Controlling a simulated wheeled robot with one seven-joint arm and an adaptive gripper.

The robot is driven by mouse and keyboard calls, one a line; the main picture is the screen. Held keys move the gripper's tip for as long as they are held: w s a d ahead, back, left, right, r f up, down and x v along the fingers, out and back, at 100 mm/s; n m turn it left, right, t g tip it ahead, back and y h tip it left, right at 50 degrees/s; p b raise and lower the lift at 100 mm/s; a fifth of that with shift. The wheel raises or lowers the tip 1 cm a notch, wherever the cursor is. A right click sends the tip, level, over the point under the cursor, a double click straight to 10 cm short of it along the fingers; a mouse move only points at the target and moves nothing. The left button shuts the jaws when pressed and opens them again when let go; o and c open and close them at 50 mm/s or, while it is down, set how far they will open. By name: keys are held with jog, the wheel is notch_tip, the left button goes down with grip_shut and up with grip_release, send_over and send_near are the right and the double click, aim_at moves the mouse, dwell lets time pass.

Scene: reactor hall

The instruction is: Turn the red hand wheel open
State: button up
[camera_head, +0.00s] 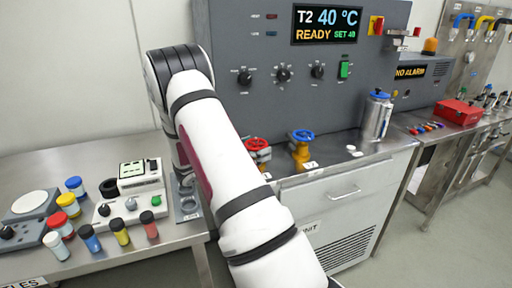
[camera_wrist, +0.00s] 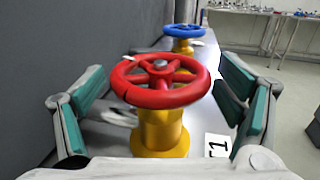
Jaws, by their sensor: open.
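The red hand wheel (camera_wrist: 160,82) sits on a yellow valve body (camera_wrist: 160,132) in the middle of the wrist view. In the head view the red hand wheel (camera_head: 257,145) shows partly behind my arm. My gripper (camera_wrist: 158,112) is open, with a green-padded finger on each side of the wheel and valve. Neither finger visibly touches the wheel.
A blue hand wheel (camera_wrist: 184,31) on a yellow valve stands just behind the red one. A label plate (camera_wrist: 217,146) lies beside the red valve. The grey control panel (camera_head: 270,95) rises behind the valves. A metal canister (camera_head: 376,117) stands to the right on the bench.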

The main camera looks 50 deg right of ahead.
jog(key=c, duration=1.1)
jog(key=shift+c, duration=0.2)
